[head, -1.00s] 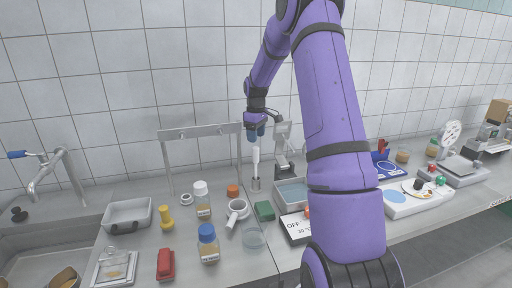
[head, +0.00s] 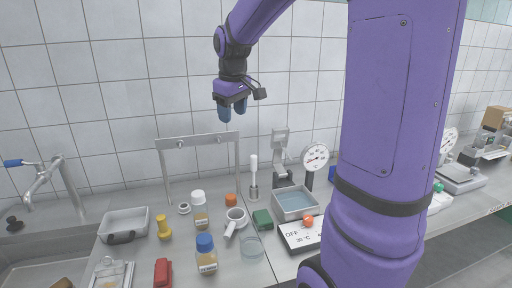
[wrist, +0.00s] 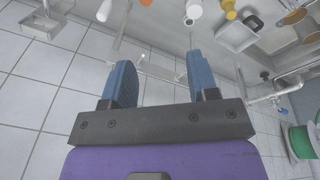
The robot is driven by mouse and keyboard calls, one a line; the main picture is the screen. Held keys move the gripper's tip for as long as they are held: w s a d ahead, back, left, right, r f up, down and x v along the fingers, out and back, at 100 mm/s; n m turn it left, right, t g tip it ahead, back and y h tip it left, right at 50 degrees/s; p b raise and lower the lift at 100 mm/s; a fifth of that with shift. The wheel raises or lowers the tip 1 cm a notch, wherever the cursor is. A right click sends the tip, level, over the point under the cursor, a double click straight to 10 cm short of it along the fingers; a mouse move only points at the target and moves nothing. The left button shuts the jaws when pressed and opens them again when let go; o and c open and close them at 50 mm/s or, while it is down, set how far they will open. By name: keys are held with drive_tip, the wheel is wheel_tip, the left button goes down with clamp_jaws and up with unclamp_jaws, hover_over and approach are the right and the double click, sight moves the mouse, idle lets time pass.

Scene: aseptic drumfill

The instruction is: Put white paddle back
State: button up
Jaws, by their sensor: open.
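The white paddle (head: 254,168) stands upright in a small metal holder (head: 254,194) on the counter, to the right of the metal hook frame. Its lower end is hidden inside the holder. My gripper (head: 232,113) is open and empty, with blue fingers apart. It is above the counter, up and to the left of the paddle in the head view, over the hook frame's right part. In the wrist view my gripper (wrist: 160,68) shows a clear gap between its fingers. I cannot surely pick out the paddle there.
The metal frame with hooks (head: 197,140) stands below my gripper. The sink is far left.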

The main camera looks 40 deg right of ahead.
drive_tip(key=s+a+t, duration=0.1)
drive_tip(key=s+a, duration=0.3)
drive_tip(key=s, duration=0.3)
drive_tip(key=s+a+m+t, duration=0.1)
drive_tip(key=s+a, duration=0.3)
drive_tip(key=s, duration=0.4)
drive_tip(key=s+a+m+t+y, duration=0.1)
drive_tip(key=s+a, duration=0.3)
drive_tip(key=s, duration=0.4)
drive_tip(key=shift+s+a+r, duration=0.2)
drive_tip(key=shift+a+r, duration=0.2)
drive_tip(key=shift+r, duration=0.05)
